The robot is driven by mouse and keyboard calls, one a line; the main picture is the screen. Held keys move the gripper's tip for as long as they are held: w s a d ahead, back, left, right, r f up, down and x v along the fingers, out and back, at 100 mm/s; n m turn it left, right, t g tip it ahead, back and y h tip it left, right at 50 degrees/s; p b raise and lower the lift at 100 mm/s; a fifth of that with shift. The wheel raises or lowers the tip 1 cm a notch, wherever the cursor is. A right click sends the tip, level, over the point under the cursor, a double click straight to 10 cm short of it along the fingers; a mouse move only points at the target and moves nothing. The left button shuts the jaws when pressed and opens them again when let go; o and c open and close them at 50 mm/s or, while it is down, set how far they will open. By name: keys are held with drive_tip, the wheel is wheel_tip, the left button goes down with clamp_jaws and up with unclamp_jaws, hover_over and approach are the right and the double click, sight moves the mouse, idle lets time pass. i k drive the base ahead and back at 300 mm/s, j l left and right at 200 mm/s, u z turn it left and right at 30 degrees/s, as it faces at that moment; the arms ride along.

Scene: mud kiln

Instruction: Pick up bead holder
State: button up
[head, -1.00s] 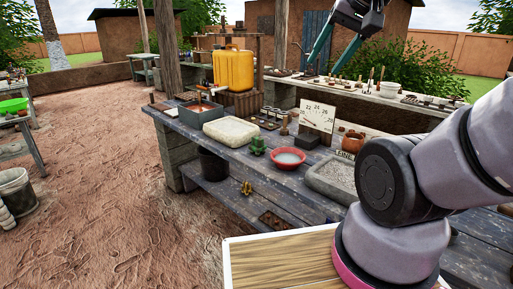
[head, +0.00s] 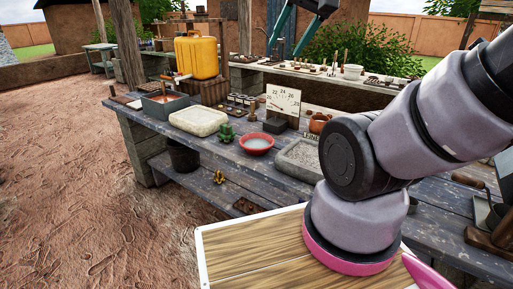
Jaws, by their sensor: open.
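I cannot tell for certain which object is the bead holder. A dark rack of small round pieces (head: 240,103) lies on the grey-blue workbench (head: 225,158), behind the white block, and is one candidate.
Tools and small pots line the back shelf (head: 325,82). Open dirt ground (head: 60,170) lies left.

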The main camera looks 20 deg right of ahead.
sight(226, 134)
drive_tip(key=i+j, duration=0.25)
drive_tip(key=i, duration=0.25)
drive_tip(key=i+j+u, duration=0.1)
drive_tip(key=i+j, duration=0.2)
drive_tip(key=i, duration=0.25)
